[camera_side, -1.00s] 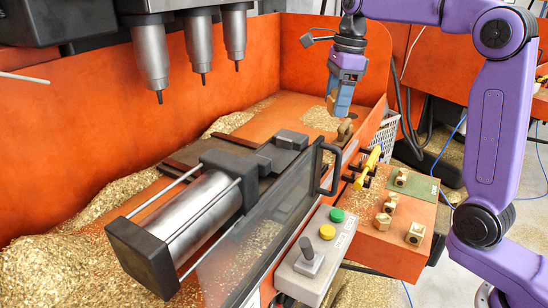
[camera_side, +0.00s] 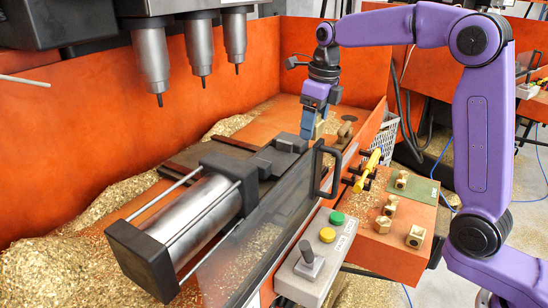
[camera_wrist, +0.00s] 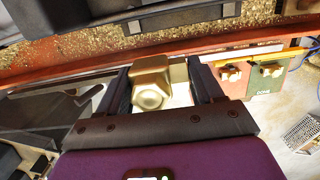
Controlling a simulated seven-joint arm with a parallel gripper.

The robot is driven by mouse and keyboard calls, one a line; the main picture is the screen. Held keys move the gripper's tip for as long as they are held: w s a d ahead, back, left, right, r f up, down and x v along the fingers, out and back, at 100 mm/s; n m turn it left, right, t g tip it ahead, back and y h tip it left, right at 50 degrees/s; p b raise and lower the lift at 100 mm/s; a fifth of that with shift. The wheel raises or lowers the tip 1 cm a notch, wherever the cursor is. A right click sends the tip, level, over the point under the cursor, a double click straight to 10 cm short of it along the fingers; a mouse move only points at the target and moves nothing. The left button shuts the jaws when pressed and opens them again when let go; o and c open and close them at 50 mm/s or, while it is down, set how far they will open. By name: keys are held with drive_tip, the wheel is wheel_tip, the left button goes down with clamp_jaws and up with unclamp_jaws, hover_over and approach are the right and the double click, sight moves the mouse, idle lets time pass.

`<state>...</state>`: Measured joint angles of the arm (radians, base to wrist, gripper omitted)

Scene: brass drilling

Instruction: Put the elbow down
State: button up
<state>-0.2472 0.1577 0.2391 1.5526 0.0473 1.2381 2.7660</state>
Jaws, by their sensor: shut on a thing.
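The brass elbow (camera_wrist: 150,88) is between the two dark fingers of my gripper (camera_wrist: 160,76) in the wrist view. My gripper is shut on it. In the side view my gripper (camera_side: 308,127) points down just behind the dark vise block (camera_side: 280,154), beside the top of the clear guard. The elbow is mostly hidden there by the fingers, and I cannot tell whether it touches anything beneath. A green mat (camera_side: 422,192) bears one brass fitting (camera_side: 401,180); the mat, marked DONE, also shows in the wrist view (camera_wrist: 268,88).
Several brass fittings (camera_side: 415,236) lie on the orange side table (camera_side: 385,262). A yellow-handled tool (camera_side: 373,160) rests on pegs. The clear guard with its black handle (camera_side: 328,172) stands close to my gripper. Three drill spindles (camera_side: 200,58) hang at left.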

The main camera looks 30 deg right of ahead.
drive_tip(key=w+a+f, duration=0.1)
drive_tip(key=w+f, duration=0.3)
drive_tip(key=w, duration=0.5)
hover_over(273, 159)
drive_tip(key=f, duration=0.5)
drive_tip(key=shift+s+f, duration=0.15)
drive_tip(key=shift+s, duration=0.25)
drive_tip(key=shift+w+f, duration=0.15)
drive_tip(key=shift+f, duration=1.6)
drive_tip(key=shift+f, duration=0.2)
drive_tip(key=o, duration=1.4)
drive_tip(key=r, duration=0.4)
drive_tip(key=s+r, duration=0.1)
drive_tip(key=r, duration=0.7)
drive_tip(key=shift+s+d+r, duration=0.1)
drive_tip(key=shift+s+d, duration=0.05)
drive_tip(key=shift+d, duration=0.15)
